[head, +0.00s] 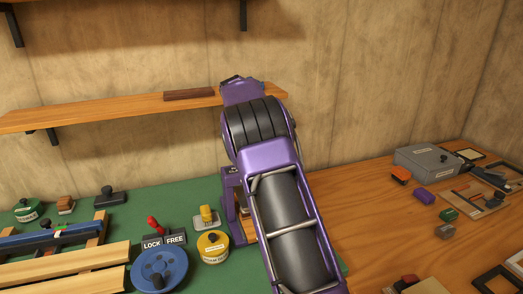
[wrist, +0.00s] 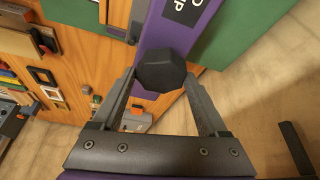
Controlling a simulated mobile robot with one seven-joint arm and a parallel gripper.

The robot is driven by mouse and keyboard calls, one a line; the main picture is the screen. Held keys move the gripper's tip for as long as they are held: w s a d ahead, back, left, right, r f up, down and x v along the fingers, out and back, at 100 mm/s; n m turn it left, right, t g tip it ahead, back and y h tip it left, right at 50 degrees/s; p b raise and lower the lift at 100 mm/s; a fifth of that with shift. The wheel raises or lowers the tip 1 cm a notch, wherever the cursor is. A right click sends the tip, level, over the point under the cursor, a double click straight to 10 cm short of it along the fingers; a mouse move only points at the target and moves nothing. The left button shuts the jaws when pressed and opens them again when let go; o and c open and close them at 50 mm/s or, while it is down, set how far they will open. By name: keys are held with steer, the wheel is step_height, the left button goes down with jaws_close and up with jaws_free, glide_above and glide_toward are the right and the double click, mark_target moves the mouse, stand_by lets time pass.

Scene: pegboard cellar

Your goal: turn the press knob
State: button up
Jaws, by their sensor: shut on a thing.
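The press knob (wrist: 161,70) is a black, many-sided knob on the purple press (wrist: 152,30), which bears a dark label with white lettering. In the wrist view my gripper (wrist: 162,78) has one finger on each side of the knob and is shut on it. In the head view part of the purple press (head: 229,190) shows at the back of the green mat. My arm hides the knob, the gripper and much of the press there.
A blue wheel (head: 160,270), a red lever (head: 154,224) by LOCK and FREE labels, and a yellow tin (head: 213,247) stand left of my arm. A wooden shelf (head: 120,112) runs behind. A grey box (head: 428,160) and small blocks lie on the right.

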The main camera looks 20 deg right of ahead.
steer(key=m+g, duration=0.1)
steer(key=m, duration=0.1)
steer(key=m+g, duration=0.1)
steer(key=m, duration=0.2)
steer(key=shift+w, duration=0.15)
steer(key=shift+m, duration=0.4)
steer(key=o, duration=1.3)
steer(key=shift+c, duration=0.2)
